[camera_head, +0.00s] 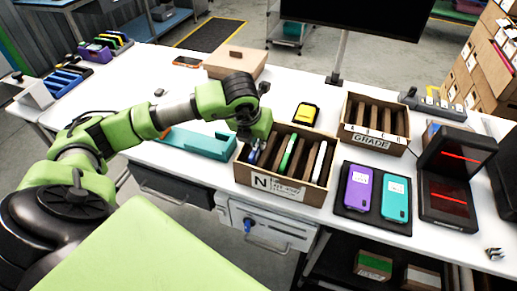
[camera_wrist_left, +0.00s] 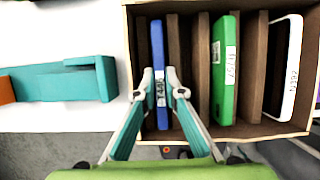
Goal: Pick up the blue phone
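The blue phone (camera_wrist_left: 158,55) stands on edge in the leftmost slot of a wooden divided carton marked N (camera_head: 275,184), with a white label near its lower end. My left gripper (camera_wrist_left: 160,82) is over that slot, one finger on each side of the phone. The fingers look open; I cannot tell whether they touch the phone. In the head view, the left gripper (camera_head: 256,148) reaches down into the carton's left end and hides much of the phone. A green phone (camera_wrist_left: 224,68) and a white phone (camera_wrist_left: 283,66) stand in slots farther right. My right gripper is not in view.
A teal holder (camera_head: 207,143) lies left of the carton. A GRADE carton (camera_head: 375,142) stands behind right. Purple (camera_head: 358,188) and teal (camera_head: 395,199) devices lie on a dark pad to the right, beside a black scanner (camera_head: 449,191). A yellow device (camera_head: 306,113) lies behind.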

